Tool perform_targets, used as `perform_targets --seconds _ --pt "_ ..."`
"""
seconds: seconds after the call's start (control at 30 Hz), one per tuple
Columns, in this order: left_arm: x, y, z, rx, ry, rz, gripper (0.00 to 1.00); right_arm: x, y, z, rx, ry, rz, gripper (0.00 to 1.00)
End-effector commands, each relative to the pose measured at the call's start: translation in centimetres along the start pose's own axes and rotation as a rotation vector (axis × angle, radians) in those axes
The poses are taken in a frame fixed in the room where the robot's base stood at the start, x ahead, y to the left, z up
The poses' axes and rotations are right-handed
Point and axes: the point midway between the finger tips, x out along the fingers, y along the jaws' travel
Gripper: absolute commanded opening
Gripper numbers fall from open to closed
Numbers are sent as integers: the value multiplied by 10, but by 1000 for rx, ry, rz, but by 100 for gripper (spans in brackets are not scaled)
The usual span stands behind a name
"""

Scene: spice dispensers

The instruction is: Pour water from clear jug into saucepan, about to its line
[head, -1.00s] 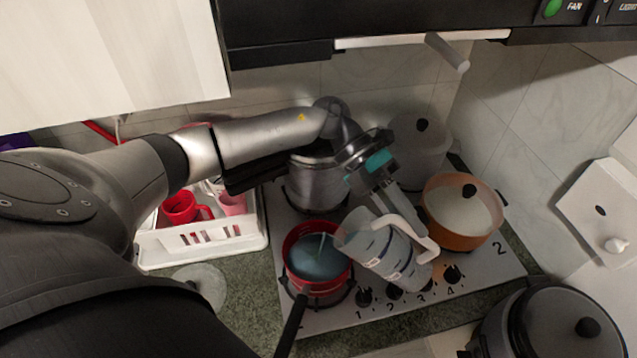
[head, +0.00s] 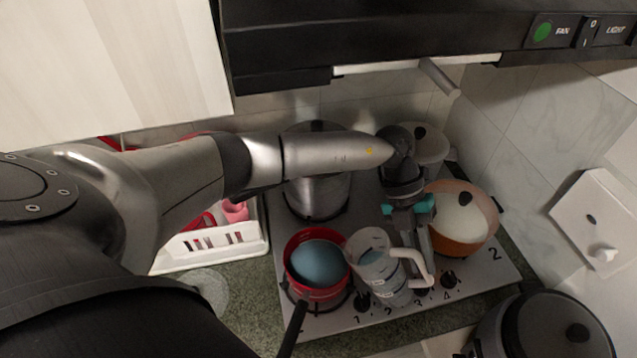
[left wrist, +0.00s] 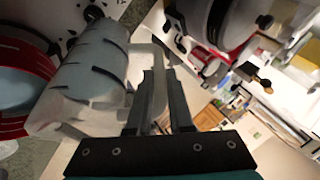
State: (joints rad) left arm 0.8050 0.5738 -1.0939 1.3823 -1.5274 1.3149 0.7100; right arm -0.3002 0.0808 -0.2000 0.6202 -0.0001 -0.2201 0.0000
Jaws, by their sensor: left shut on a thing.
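The clear jug (head: 372,266) has dark marks on its side and a pale handle. It is slightly tilted, beside the red saucepan's right side, with some water visible inside. My left gripper (head: 425,252) is shut on the jug's handle; in the left wrist view the fingers (left wrist: 160,100) close around the handle, with the jug (left wrist: 88,75) to their left. The red saucepan (head: 292,283) sits on the front left of the hob and holds bluish water. Its red side also shows in the left wrist view (left wrist: 35,62). I cannot make out its line. My right gripper is not in view.
An orange pot (head: 458,244) with a lid stands right of the jug. A steel pot (head: 318,192) and another lidded pot (head: 430,145) stand behind. A white rack (head: 215,247) is at left, a dark cooker (head: 545,325) at front right. The hood (head: 290,50) hangs above.

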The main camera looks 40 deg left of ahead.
Motion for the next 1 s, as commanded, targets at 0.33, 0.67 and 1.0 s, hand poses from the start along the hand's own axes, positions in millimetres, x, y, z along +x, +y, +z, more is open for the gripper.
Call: perform_targets --seconds 0.33,0.67,1.0 --pt "30 -13 13 -80 1 201 0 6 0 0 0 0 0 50" --pt "54 -16 24 -158 4 385 0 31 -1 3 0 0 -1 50" --pt "66 -15 28 -204 6 489 0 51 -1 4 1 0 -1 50"
